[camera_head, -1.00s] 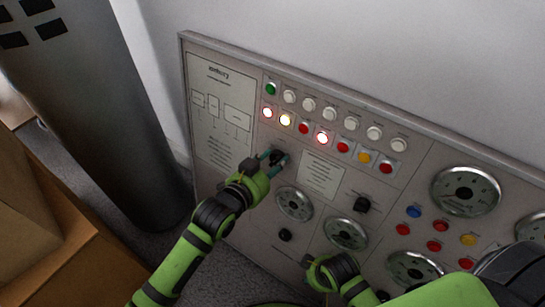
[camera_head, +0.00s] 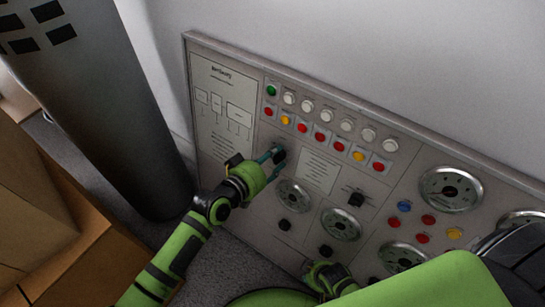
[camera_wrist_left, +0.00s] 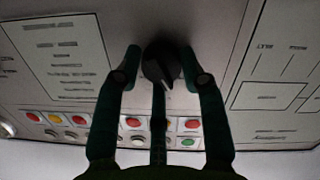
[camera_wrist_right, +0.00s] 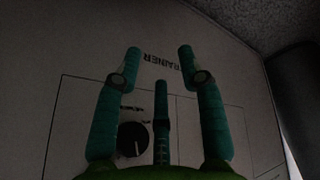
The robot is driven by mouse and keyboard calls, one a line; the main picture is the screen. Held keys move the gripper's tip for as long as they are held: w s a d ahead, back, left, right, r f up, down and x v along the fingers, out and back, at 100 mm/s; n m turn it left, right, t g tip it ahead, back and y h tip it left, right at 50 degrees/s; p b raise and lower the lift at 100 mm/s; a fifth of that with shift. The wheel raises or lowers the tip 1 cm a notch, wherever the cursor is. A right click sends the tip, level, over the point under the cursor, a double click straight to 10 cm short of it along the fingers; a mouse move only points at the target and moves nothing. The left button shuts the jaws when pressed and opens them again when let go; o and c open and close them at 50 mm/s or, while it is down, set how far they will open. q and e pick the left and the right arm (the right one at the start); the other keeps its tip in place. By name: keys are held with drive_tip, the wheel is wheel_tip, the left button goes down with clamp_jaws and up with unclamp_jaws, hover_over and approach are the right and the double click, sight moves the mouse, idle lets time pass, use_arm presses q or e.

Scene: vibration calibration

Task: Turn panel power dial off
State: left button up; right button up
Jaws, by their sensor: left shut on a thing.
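The black power dial (camera_head: 279,155) sits on the grey control panel (camera_head: 225,158), below the left end of the button rows. My left gripper (camera_head: 272,157) reaches it from the lower left. In the left wrist view, the dial (camera_wrist_left: 162,65) lies between the fingers of the left gripper (camera_wrist_left: 161,54), which are shut on it. A pale pointer mark shows on the dial's face. My right gripper (camera_wrist_right: 160,54) is open and empty in its wrist view, facing a lower part of the panel. In the head view its fingers are hidden.
The panel carries red, yellow, white and green buttons, round gauges (camera_head: 450,190) and other black knobs (camera_head: 356,199). The button lamps look unlit. A dark grey cylinder (camera_head: 110,120) stands at left, with cardboard boxes (camera_head: 40,215) beside it.

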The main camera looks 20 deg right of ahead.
use_arm(q)
drive_tip(key=n, duration=0.1)
drive_tip(key=f+n, duration=0.1)
drive_tip(key=n, duration=0.1)
drive_tip(key=shift+s+a, duration=0.1)
drive_tip(key=shift+s, duration=0.1)
drive_tip(key=shift+n, duration=0.3)
use_arm(e)
drive_tip(key=shift+s+r, duration=0.1)
drive_tip(key=shift+r, duration=0.05)
drive_tip(key=shift+s, duration=0.15)
use_arm(q)
drive_tip(key=o, duration=1.1)
drive_tip(key=shift+r, duration=0.1)
